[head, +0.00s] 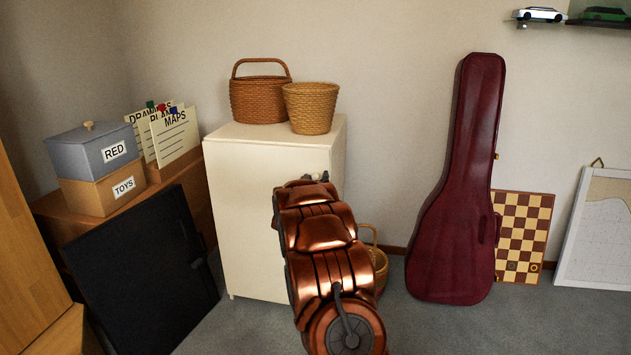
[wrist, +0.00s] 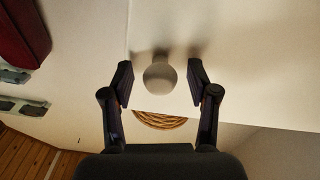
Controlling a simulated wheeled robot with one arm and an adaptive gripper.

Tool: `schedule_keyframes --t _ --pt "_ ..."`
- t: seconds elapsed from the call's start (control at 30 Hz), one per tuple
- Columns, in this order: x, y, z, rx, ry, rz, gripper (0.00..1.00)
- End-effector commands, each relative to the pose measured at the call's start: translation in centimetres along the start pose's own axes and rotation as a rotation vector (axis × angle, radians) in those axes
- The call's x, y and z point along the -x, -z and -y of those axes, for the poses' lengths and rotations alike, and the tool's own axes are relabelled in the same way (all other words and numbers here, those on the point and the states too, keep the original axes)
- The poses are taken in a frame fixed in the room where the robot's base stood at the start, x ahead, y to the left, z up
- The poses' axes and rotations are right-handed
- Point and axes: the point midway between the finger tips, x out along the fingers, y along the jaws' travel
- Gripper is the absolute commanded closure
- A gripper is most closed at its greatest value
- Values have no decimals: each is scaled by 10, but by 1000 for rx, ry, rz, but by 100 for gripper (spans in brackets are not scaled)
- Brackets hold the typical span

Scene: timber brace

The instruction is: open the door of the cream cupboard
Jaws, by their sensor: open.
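The cream cupboard (head: 245,220) stands against the back wall, and its door looks shut. In the head view my copper arm hides the right part of its front, and my gripper (head: 316,178) is mostly hidden at the arm's far end. In the wrist view the cream door surface (wrist: 240,65) fills much of the frame. A round pale knob (wrist: 160,76) stands out from it. My gripper (wrist: 160,80) is open, with one dark finger on each side of the knob and a gap to each. I cannot tell how deep the fingers reach around it.
Two wicker baskets (head: 311,106) sit on the cupboard top. Another basket (head: 379,268) is on the floor at its right. A dark red guitar case (head: 462,190) and a chessboard (head: 521,240) lean on the wall further right. A black panel (head: 135,275) leans at left.

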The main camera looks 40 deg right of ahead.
Motion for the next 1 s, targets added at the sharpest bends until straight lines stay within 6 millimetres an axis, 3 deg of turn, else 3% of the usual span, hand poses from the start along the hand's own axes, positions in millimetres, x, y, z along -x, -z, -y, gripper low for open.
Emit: schedule_keyframes --t 0.3,0.87,1.0 --pt "-2 -1 0 0 1 2 42" --pt "-2 -1 0 0 1 2 100" --pt "-2 -1 0 0 1 2 100"
